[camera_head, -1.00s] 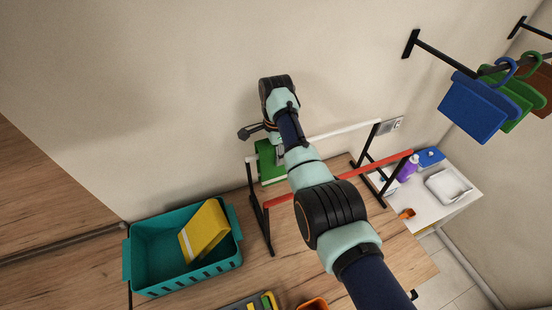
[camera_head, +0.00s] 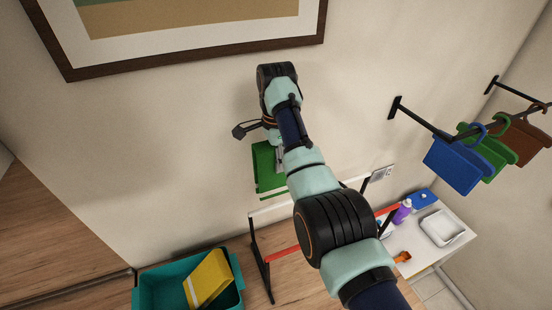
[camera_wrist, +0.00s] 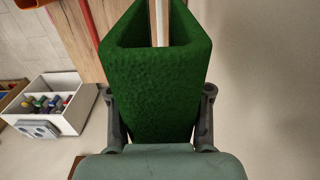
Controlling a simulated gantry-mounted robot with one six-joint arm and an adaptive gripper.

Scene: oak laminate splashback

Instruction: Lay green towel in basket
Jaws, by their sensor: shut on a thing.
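A green towel (camera_head: 267,168) hangs folded from my gripper (camera_head: 277,150), above the white bar of the drying rack in the head view. In the wrist view the towel (camera_wrist: 155,90) fills the space between the two fingers of my gripper (camera_wrist: 160,112), which are shut on it. Its folded layers form a loop there. The teal basket (camera_head: 153,298) stands at the lower left of the head view, and a yellow towel (camera_head: 209,281) lies tilted inside it. My arm hides part of the towel and the fingers in the head view.
The drying rack (camera_head: 262,264) has a white rear bar and a red front bar. A white side table (camera_head: 452,246) with a tray and a purple bottle (camera_head: 402,211) is at the right. Blue, green and brown items hang from wall bars (camera_head: 427,119).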

